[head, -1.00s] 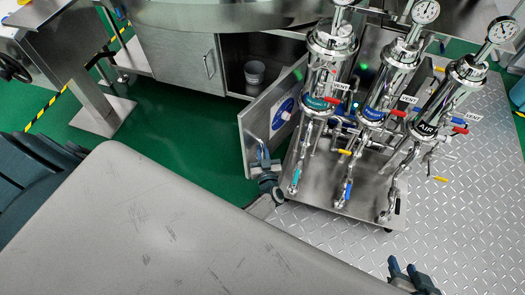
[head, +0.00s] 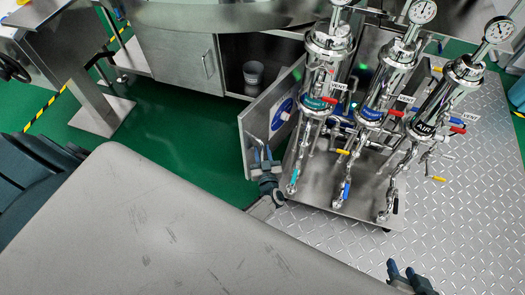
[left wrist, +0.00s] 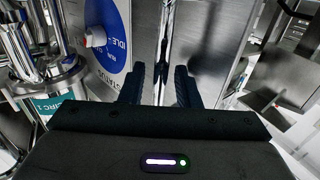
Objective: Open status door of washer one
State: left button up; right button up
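The status door (head: 262,122) is a grey metal panel with a blue disc. It stands swung out from the washer cabinet in the head view. In the left wrist view the disc (left wrist: 107,36) reads "IDLE" and "STATUS" and has a red-and-white knob. My left gripper (head: 264,155) is low in front of the door panel. In the left wrist view its two fingers (left wrist: 158,88) are spread, with a bright vertical metal edge between and beyond them. I cannot tell whether they touch it. My right gripper (head: 403,270) is open and empty over the diamond-plate floor.
Shiny cylinders with gauges, valves and coloured handles (head: 371,110) stand close right of the door. A grey table (head: 150,225) fills the front left. A bucket (head: 253,72) sits in the open cabinet. Green floor (head: 165,135) is clear left of the door.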

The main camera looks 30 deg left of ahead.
pick_arm(q)
jog(key=v, duration=1)
jog(key=shift+p, duration=0.45)
pick_arm(e)
jog(key=shift+d+r+g, duration=0.25)
jog(key=shift+r+g, duration=0.15)
pick_arm(q)
jog(key=shift+s+d, duration=0.1)
jog(key=shift+d, duration=0.05)
pick_arm(e)
jog(key=shift+f, duration=0.1)
